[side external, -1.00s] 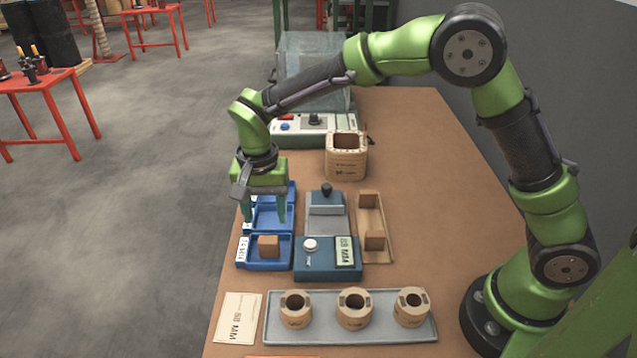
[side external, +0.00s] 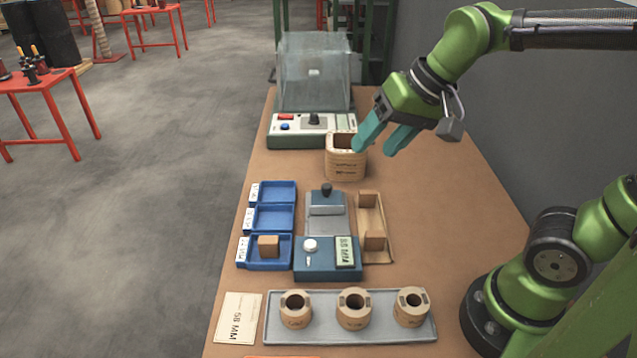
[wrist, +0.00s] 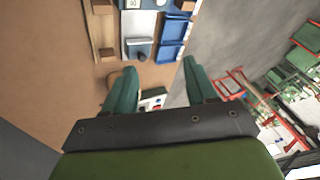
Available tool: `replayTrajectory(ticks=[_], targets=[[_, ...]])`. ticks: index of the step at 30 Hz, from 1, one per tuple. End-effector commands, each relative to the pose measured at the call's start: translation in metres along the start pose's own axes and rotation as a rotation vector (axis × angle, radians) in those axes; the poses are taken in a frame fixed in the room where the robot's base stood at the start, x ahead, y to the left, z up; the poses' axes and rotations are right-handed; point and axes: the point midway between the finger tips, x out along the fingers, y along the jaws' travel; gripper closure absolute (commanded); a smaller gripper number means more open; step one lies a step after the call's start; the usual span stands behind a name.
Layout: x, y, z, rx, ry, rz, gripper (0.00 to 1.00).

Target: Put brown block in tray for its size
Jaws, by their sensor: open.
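The brown block (side external: 268,246) sits in the nearest of three blue trays (side external: 252,262) in the side external view. The middle blue tray (side external: 270,217) and the farthest blue tray (side external: 277,192) look empty. Each has a white label on its left; the print is too small to read. My gripper (side external: 379,144) is open and empty, raised at the right near the square wooden coil, well away from the block. In the wrist view my gripper (wrist: 158,80) has its fingers spread with nothing between them.
A gauge box (side external: 314,262) reading 58 MM stands beside the trays. A grey tray (side external: 376,335) with three round coils lies in front, next to a 58 MM card (side external: 237,316). A square coil (side external: 346,163), wooden holder (side external: 368,215) and clear-covered tester (side external: 300,135) stand behind.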

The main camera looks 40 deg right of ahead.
Motion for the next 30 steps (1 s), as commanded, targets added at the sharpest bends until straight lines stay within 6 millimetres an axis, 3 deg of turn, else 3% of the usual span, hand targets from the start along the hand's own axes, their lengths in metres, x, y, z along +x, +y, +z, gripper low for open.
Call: replayTrajectory(ticks=[3, 9, 30], targets=[[-0.013, 0.021, 0.018, -0.055, 0.083, -0.033, 0.43], [-0.016, 0.037, 0.033, -0.110, 0.150, -0.049, 0.43], [-0.016, 0.038, 0.034, -0.115, 0.153, -0.050, 0.43]])
